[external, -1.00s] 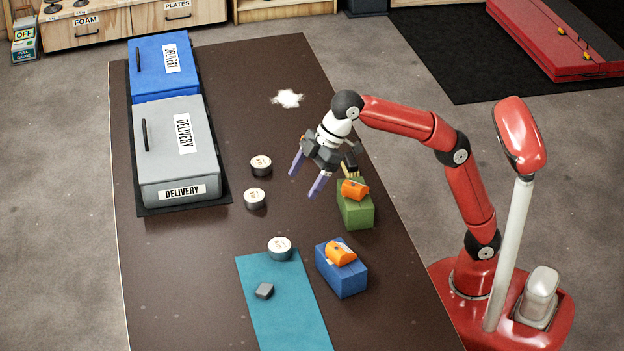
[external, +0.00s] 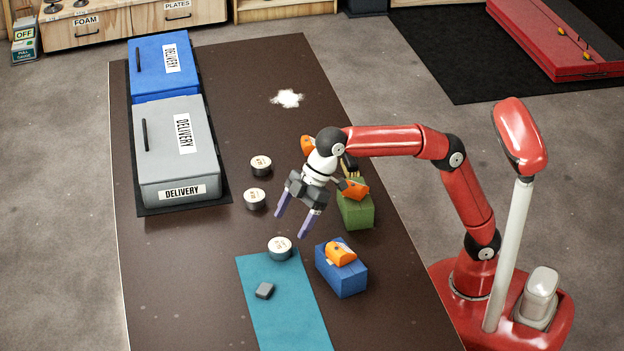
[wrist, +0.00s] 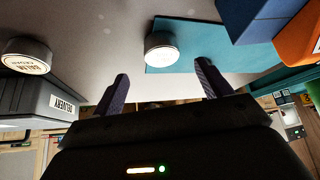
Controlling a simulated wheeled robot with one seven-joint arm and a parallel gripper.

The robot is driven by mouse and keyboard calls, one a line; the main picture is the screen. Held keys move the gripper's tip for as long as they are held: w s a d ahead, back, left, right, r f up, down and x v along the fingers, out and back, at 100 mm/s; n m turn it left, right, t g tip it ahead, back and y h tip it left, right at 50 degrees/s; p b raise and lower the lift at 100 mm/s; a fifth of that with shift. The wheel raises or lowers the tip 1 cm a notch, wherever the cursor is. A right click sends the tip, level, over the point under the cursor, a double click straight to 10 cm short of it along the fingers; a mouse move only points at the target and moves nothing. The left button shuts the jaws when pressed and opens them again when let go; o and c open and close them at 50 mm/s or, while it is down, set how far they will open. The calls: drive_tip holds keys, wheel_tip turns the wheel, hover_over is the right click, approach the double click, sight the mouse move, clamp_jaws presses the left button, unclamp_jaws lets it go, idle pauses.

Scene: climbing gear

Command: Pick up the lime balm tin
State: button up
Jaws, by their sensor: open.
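Three round tins with pale lids and dark sides stand on the dark table: a far tin (external: 261,165), a middle tin (external: 255,198) and a near tin (external: 280,247) at the end of the teal mat. I cannot read which is lime. My gripper (external: 292,222) is open and empty, pointing down above the table between the middle and near tins. In the wrist view, the tin by the mat (wrist: 161,47) appears beyond and between my fingertips (wrist: 162,76), apart from them. Another tin (wrist: 28,57) at the left there has a lid reading "BALM"; its second word is unclear.
A blue block (external: 341,272) and a green block (external: 355,210) carry orange objects, right of the tins. A grey delivery box (external: 170,145) and a blue one stand at the left.

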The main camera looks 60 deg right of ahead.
sight(281, 244)
drive_tip(key=x, duration=0.7)
drive_tip(key=shift+b, duration=0.3)
drive_tip(key=shift+s+r, duration=0.1)
drive_tip(key=c, duration=1.2)
drive_tip(key=shift+r, duration=0.15)
